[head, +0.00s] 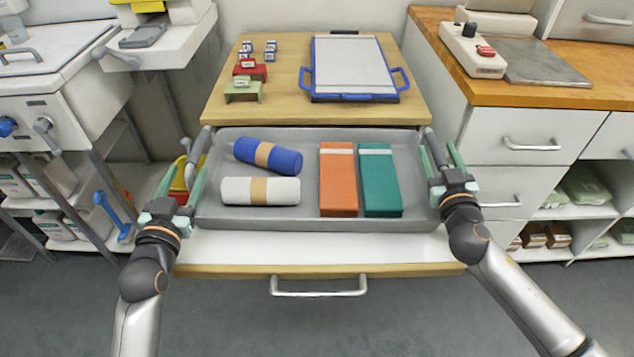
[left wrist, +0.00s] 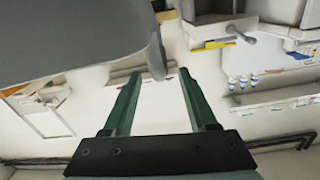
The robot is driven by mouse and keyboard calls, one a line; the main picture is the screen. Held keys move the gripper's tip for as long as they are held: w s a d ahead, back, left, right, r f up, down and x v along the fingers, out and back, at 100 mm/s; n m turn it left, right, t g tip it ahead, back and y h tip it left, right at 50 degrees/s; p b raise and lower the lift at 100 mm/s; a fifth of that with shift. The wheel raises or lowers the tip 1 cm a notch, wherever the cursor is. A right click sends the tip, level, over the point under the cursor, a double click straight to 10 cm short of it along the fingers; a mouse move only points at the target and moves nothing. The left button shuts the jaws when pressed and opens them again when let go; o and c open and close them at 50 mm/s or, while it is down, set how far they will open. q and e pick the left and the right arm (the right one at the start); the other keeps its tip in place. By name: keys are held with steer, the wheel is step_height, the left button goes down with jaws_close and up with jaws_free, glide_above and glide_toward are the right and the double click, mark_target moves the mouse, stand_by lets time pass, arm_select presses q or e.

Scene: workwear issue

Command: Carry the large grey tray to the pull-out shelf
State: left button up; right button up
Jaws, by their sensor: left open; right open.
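The large grey tray (head: 310,224) lies level over the white pull-out shelf (head: 330,247) and appears to rest on it. It holds a blue roll (head: 285,159), a pale grey roll (head: 237,190), an orange box (head: 338,185) and a green box (head: 380,190). My left gripper (head: 183,178) is open at the tray's left handle (head: 198,150). In the left wrist view the handle end (left wrist: 156,62) shows near the open fingertips (left wrist: 160,74). My right gripper (head: 441,160) is open with its fingers either side of the right handle (head: 435,148). Contact with the handles cannot be told.
The wooden top (head: 225,115) behind bears a blue-handled board (head: 350,70), a red stand (head: 250,70), a green stand (head: 243,90) and several small blocks. White drawer units (head: 510,143) stand close on the right. A white machine and rack (head: 60,110) stand on the left.

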steer(key=shift+s, duration=0.1)
steer(key=s, duration=1.1)
steer(key=shift+s+a, duration=0.15)
steer(key=shift+s, duration=0.25)
arm_select(q)
steer(key=s, duration=0.5)
steer(key=shift+s+a, duration=0.1)
steer(key=shift+s, duration=0.25)
